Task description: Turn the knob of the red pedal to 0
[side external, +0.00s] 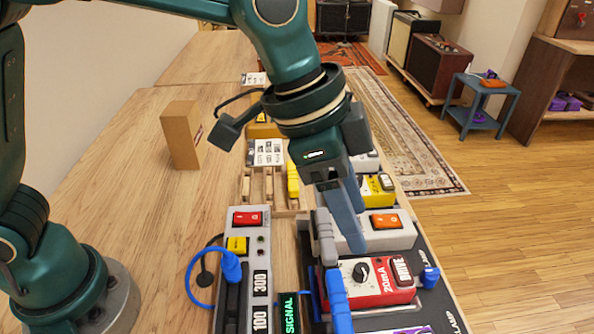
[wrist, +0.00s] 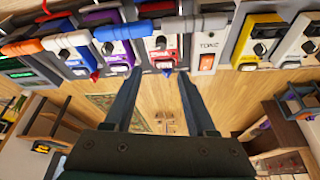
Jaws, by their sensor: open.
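The red pedal (side external: 384,291) lies near the front right of the pedal row, with labels "20mA" and "DRIVE". Its black round knob (side external: 361,272) has a light mark, but I cannot read its setting. My gripper (side external: 352,228) is above and behind the knob, pointing down, apart from it. In the wrist view, the red pedal (wrist: 172,53) and its knob (wrist: 161,42) appear beyond the gap between the two open fingertips (wrist: 159,71). Nothing is between the fingers. In the side view one finger partly covers the other.
A white pedal with an orange switch (side external: 385,221) stands directly behind the red one. A grey switch box (side external: 240,296) stands farther left. A cardboard box (side external: 181,135) stands on the open wooden table.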

